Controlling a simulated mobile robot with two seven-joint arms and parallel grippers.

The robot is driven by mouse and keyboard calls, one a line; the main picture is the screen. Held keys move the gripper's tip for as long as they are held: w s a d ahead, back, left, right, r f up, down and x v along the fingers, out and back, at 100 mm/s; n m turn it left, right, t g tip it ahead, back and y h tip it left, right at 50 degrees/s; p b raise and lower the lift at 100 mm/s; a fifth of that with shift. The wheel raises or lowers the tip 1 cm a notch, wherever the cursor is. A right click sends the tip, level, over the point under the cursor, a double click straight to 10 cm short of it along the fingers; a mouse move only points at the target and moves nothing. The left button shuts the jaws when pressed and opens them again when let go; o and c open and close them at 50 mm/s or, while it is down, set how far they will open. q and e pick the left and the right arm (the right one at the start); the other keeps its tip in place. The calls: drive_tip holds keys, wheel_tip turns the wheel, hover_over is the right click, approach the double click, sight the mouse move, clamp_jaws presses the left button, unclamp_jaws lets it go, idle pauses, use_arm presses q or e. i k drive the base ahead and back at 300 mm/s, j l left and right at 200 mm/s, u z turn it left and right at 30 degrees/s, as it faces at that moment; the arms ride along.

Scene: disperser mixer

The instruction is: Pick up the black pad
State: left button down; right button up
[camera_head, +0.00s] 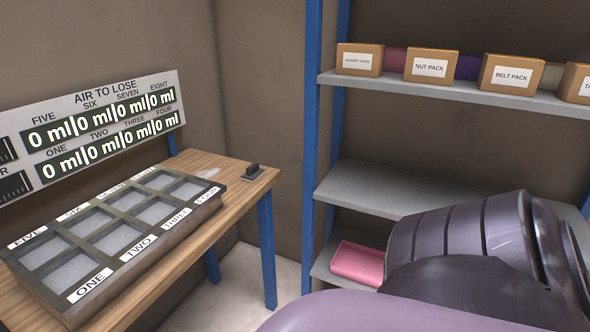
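A small black block on a flat dark base (253,171) sits at the far right corner of the wooden table. It is the only small black item in view, and I cannot tell whether it is the black pad. No other pad-like black thing shows. Neither of my grippers is in view. A large grey-purple jointed arm part, which looks like mine, fills the lower right and hides part of the shelves.
The wooden table (222,182) holds a dark tray (150,262) with several numbered compartments. A display board (95,125) reading 0 ml stands behind. Blue-posted shelves (375,184) at right carry labelled boxes (431,66) on top and a pink bin (357,263) low down.

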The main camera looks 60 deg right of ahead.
sight(253, 172)
drive_tip(key=z, duration=1.75)
